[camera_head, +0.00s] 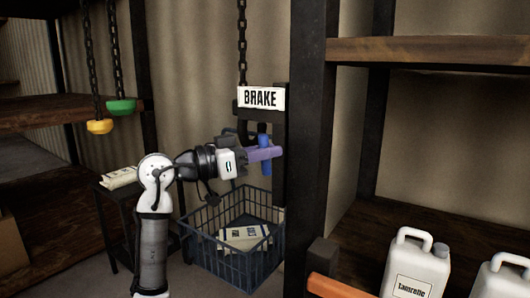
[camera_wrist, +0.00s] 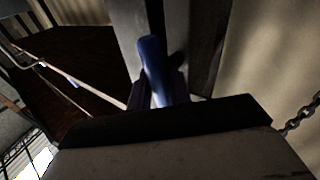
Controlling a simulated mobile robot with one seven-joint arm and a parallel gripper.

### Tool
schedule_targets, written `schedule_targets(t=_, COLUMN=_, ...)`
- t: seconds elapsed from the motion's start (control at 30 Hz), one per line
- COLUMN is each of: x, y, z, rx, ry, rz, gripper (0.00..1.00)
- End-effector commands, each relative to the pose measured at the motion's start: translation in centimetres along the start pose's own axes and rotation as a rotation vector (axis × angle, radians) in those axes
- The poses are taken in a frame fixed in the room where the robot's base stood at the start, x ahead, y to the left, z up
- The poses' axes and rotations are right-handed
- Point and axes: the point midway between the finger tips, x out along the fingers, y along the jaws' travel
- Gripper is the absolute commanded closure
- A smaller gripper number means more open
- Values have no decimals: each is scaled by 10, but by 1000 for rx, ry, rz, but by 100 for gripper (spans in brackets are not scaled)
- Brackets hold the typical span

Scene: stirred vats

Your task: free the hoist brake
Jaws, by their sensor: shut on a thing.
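A white sign reading BRAKE (camera_head: 261,98) is fixed to a dark bracket on a post in the head view. Below it is a blue handle (camera_head: 264,168), roughly upright. My gripper (camera_head: 272,153) reaches in from the left, and its purple fingers are shut on the handle. Blue shows above and below the fingers. In the wrist view the blue handle (camera_wrist: 153,62) stands between the fingertips, in front of a dark post. The handle's mounting is hidden. A chain (camera_head: 242,45) hangs behind the sign.
A wire basket (camera_head: 186,240) with a labelled bag (camera_head: 245,237) is below my gripper. A thick post (camera_head: 305,130) stands just right of the handle. Yellow (camera_head: 99,127) and green (camera_head: 121,106) pulls hang left. Shelves with white jugs (camera_head: 415,265) are at right.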

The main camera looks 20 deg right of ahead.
Motion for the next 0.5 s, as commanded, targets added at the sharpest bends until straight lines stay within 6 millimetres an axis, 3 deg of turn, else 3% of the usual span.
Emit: schedule_targets(t=0.5, x=-2, y=-3, z=1, rx=-390, ry=263, rz=2, gripper=100)
